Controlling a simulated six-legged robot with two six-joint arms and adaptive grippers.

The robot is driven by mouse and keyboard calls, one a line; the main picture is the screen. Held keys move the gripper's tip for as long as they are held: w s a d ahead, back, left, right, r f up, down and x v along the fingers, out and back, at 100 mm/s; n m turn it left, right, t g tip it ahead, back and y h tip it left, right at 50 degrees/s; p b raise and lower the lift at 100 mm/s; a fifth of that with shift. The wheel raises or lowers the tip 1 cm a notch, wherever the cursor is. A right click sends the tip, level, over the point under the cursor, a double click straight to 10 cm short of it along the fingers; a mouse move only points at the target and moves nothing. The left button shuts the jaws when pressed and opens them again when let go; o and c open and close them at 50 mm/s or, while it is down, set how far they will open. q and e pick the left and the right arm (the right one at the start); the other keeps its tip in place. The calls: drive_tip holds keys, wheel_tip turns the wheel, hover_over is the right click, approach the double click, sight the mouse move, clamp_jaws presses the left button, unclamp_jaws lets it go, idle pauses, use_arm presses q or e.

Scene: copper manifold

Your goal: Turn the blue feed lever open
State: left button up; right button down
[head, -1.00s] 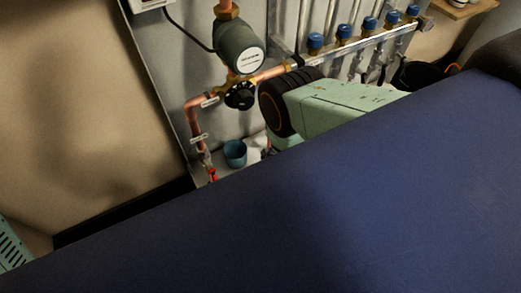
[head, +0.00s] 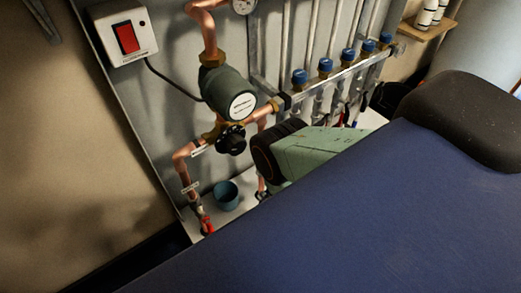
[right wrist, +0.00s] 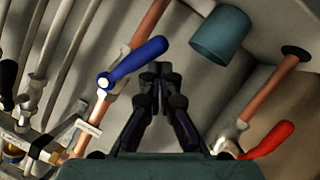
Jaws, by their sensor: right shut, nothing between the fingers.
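The blue feed lever (right wrist: 138,62) shows in the right wrist view, left of centre. It is fixed to a valve on a copper pipe and slants up to the right, at an angle across the pipe. My right gripper (right wrist: 162,70) is shut and empty. Its fingertips are just right of and below the lever's free end in the picture; I cannot tell whether they touch. In the head view my right arm's green wrist (head: 308,150) is in front of the manifold's lower part, and I cannot make out the blue lever there. My left gripper is not in view.
A red lever (right wrist: 268,141) is at lower right in the wrist view. A teal cup (right wrist: 222,36) is right of the fingertips. In the head view are a pump (head: 228,92), a red switch (head: 127,38) and a manifold bar (head: 335,75) with several blue caps.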

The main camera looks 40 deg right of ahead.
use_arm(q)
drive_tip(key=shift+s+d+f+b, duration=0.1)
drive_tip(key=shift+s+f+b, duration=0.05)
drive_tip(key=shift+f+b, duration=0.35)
use_arm(e)
drive_tip(key=shift+d+f, duration=0.9)
drive_tip(key=shift+d, duration=0.15)
